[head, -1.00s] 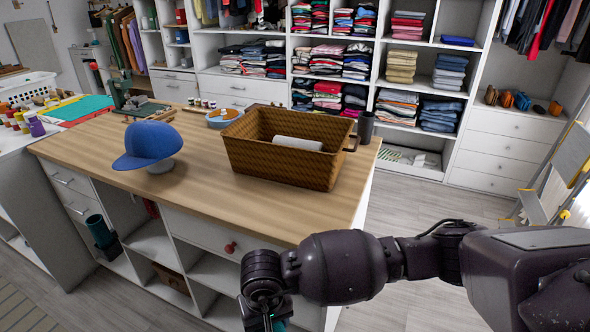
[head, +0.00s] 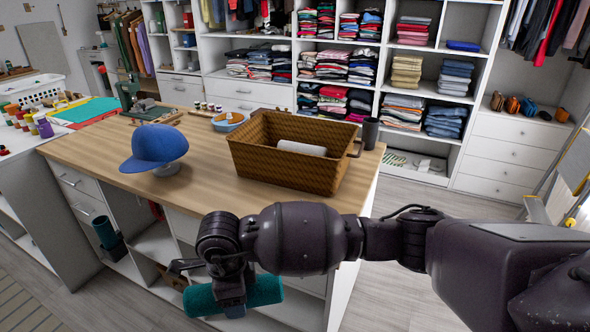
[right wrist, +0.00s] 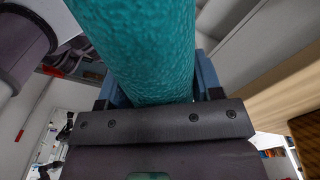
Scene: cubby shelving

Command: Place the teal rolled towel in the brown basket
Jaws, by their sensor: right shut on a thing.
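The teal rolled towel (head: 262,291) is held in my right gripper (head: 231,296), in front of the wooden-topped island and below its top. In the right wrist view the towel (right wrist: 145,45) lies between the two blue fingers (right wrist: 155,85), which are shut on it. The brown basket (head: 280,168) stands upright on the island top, above and to the right of the gripper in the head view. A white roll (head: 302,148) lies inside the basket. My left gripper is not in view.
A blue cap (head: 155,148) on a stand and a blue bowl (head: 229,122) are on the wooden top (head: 205,185). A dark cup (head: 370,133) stands behind the basket's right end. Open cubbies (head: 155,243) lie below the top. Free wood lies in front of the basket.

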